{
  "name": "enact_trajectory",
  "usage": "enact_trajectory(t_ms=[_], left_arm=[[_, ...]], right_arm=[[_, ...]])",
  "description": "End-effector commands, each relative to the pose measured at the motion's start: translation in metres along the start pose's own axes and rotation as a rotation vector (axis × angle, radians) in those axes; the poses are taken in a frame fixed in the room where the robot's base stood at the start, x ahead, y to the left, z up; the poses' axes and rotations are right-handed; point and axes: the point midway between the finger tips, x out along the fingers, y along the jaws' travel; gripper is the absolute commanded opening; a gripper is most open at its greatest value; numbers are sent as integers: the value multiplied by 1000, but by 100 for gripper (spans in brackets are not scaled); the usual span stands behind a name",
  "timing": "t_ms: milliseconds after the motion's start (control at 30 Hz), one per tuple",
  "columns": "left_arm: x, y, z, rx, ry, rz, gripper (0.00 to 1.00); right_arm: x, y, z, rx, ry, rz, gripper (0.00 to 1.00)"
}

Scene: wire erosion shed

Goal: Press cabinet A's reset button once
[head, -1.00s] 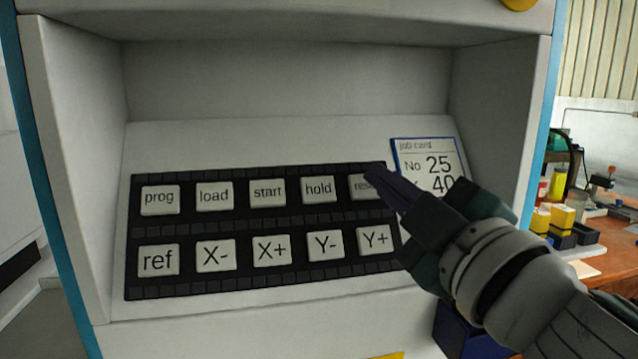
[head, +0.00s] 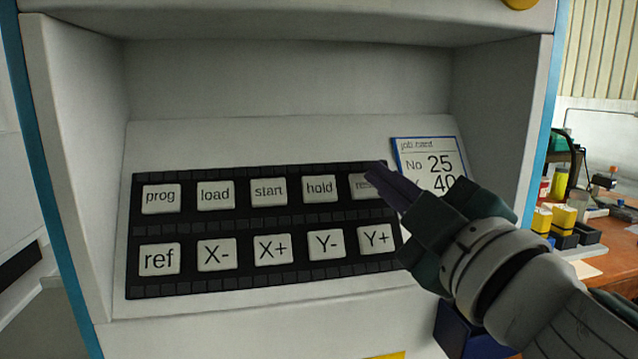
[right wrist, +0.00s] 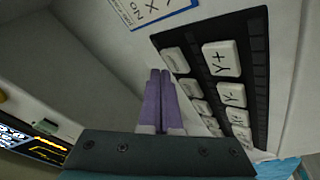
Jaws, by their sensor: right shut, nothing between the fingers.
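The cabinet's key panel (head: 225,226) is black with two rows of white keys. The reset button (head: 360,187) is the rightmost key of the upper row, partly hidden behind my right gripper's fingers. In the right wrist view the reset button (right wrist: 175,60) lies just beyond and right of the fingertips. My right gripper (head: 372,170) is shut and empty, its dark purple fingers pointing at the reset button. Whether the tips touch the button I cannot tell. The fingers also show in the right wrist view (right wrist: 160,76). My left gripper is not in view. No letter A shows on the cabinet.
The hold key (head: 319,188) is left of reset, and the Y+ key (head: 376,240) is below it. A blue-edged job card (head: 427,160) stands right of the panel, partly behind my gripper. Cabinet side walls flank the panel. A cluttered bench (head: 610,240) is at the right.

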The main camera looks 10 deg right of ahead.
Motion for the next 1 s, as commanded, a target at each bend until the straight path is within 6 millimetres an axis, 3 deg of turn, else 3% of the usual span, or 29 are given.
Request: enact_trajectory(t_ms=[1000], left_arm=[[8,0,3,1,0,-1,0]], right_arm=[[8,-6,6,0,0,0,0]])
